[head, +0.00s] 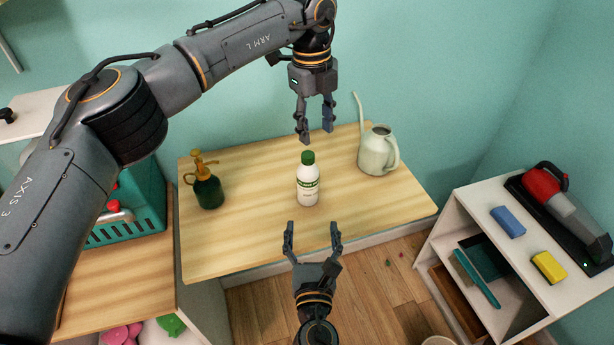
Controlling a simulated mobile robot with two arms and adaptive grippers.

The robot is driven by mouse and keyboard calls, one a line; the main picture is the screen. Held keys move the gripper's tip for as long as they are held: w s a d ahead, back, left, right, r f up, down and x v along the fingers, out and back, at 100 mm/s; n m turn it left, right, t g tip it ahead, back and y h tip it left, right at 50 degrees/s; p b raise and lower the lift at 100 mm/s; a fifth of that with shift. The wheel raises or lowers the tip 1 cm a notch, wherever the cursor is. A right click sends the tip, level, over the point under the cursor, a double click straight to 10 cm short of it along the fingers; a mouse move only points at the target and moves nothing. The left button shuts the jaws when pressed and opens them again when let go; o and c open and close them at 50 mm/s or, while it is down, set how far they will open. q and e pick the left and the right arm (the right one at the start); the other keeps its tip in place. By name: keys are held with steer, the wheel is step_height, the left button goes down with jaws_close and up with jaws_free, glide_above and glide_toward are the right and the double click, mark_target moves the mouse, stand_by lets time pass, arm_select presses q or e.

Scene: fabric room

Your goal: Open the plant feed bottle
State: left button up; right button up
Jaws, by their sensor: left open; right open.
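The plant feed bottle (308,187) is white with a green label band and stands upright on the wooden table. Its green cap (308,158) is on top. My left gripper (317,138) is open and empty, pointing down just above the cap, apart from it as far as I can see. My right gripper (312,226) is open and empty in front of the bottle, near the table's front edge. Its fingers point toward the bottle without touching it.
A dark green spray bottle (208,190) stands left of the bottle, and a pale watering can (376,152) stands to the right. A green basket (128,215) is at far left. A white shelf (470,215) with sponges and a handheld vacuum (565,205) is at right.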

mark_target(308, 191)
steer(key=shift+w+a+r+n, duration=0.2)
steer(key=shift+a+r+n, duration=0.1)
steer(key=shift+n, duration=0.1)
steer(key=w, duration=1.3)
steer(key=shift+w+a+f, duration=0.1)
steer(key=shift+w+a, duration=0.05)
steer(key=shift+w, duration=0.05)
jaws_close()
